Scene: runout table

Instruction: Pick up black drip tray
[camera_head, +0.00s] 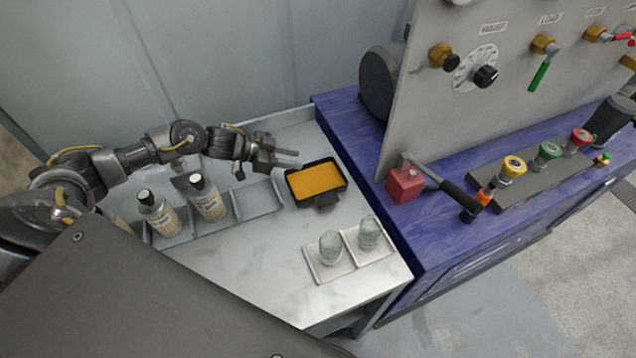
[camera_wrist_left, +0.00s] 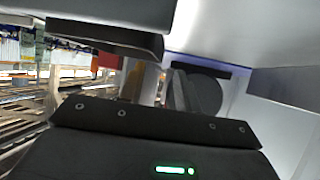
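The black drip tray (camera_head: 323,199) lies on the metal runout table in the head view. It is a shallow rectangle with a raised rim, a small tab at its front and an orange-yellow fill. My left gripper (camera_head: 287,159) is at the tray's back left corner, with its fingers pointing right along the tray's back edge. The fingers look apart, with nothing seen between them. I cannot tell whether they touch the rim. The left wrist view shows the gripper's fingers (camera_wrist_left: 160,88) close up, with a gap between them. My right gripper is not in view.
Two labelled bottles (camera_head: 158,214) (camera_head: 208,198) stand in a grey holder left of the tray. Two glass jars (camera_head: 330,247) (camera_head: 368,232) stand on a pale holder in front. A blue bench (camera_head: 352,128) with a panel and levers rises at right.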

